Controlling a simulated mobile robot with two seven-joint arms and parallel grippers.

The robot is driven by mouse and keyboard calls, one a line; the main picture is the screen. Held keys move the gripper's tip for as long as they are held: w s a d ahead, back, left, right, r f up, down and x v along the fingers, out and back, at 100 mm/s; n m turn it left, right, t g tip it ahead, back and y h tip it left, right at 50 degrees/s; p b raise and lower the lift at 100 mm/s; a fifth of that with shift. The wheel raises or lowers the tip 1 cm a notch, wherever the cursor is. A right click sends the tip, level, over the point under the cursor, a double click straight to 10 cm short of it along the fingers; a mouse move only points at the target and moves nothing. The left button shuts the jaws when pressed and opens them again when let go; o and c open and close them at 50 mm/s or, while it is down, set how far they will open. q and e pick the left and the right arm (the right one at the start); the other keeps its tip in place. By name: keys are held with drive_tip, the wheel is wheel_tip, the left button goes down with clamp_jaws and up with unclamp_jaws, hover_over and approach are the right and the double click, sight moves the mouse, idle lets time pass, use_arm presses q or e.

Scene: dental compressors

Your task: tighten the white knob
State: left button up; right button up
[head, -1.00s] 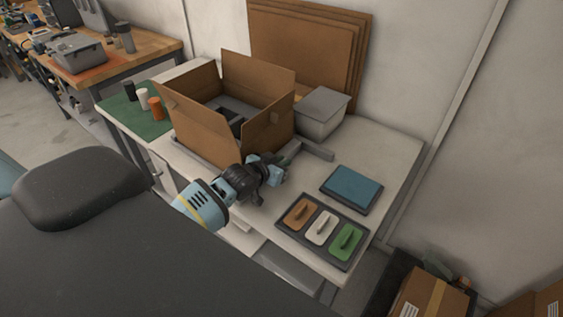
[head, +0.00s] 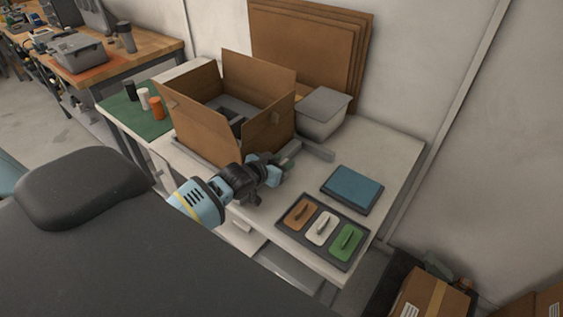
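A white knob piece (head: 322,229) with a raised bar grip sits in the middle of a dark panel (head: 287,228) at the table's front right. An orange-brown piece (head: 299,213) is on its left and a green one (head: 345,243) on its right. My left gripper (head: 284,167) is in front of the open cardboard box, up and left of the panel, apart from the white knob. Its fingers are small and seen at an angle, so I cannot tell whether they are open. My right gripper is not in view.
An open cardboard box (head: 205,141) stands at the table's middle. Black, white and orange cylinders (head: 156,108) stand on a green mat. The table's right part (head: 375,152) is clear.

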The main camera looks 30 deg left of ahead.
use_arm(q)
drive_tip(key=v, duration=0.7)
drive_tip(key=shift+s+p, duration=0.3)
drive_tip(key=shift+r, duration=0.1)
